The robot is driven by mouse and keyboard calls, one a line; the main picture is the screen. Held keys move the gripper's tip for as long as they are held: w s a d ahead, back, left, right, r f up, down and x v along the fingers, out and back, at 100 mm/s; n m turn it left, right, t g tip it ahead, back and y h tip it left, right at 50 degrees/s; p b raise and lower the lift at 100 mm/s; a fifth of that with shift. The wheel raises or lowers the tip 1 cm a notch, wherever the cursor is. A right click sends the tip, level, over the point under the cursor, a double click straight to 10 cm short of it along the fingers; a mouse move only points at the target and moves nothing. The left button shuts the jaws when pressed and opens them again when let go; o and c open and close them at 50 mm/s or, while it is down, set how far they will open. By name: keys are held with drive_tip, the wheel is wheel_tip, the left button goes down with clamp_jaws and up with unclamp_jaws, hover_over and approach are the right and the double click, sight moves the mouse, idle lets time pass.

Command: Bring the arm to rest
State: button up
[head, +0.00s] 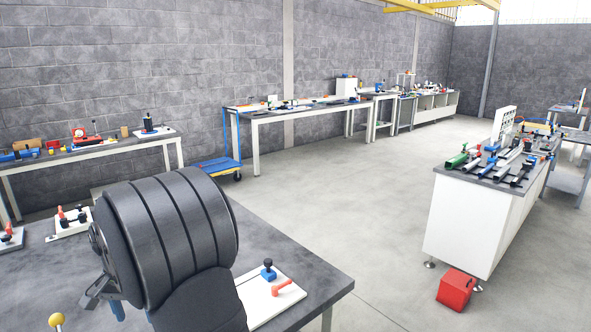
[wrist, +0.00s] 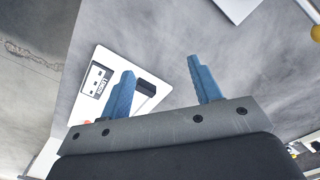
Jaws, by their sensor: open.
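My gripper (wrist: 164,88) shows in the wrist view with its two blue fingers wide apart and nothing between them. In the head view my dark arm covers the middle of the near table, and most of the gripper is hidden behind it. The grey near table (head: 310,262) lies below the arm. A white plate (wrist: 108,60) with a labelled block and a dark slot lies on the table beneath the left finger in the wrist view. In the head view a white plate (head: 268,302) carries a blue knob (head: 268,270) and an orange-red handle (head: 283,287), right of my arm.
White fixtures with red handles (head: 70,220) stand left of my arm, and a yellow ball (head: 56,320) shows near the bottom edge. A white bench (head: 470,228) with several coloured parts stands at the right, with a red box (head: 456,289) on the floor. The floor between is clear.

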drive_tip(key=w+d+f+n, duration=0.1)
drive_tip(key=w+d+n, duration=0.2)
drive_tip(key=d+n, duration=0.3)
drive_tip(key=shift+w+d, duration=0.4)
drive_tip(key=shift+d, duration=0.4)
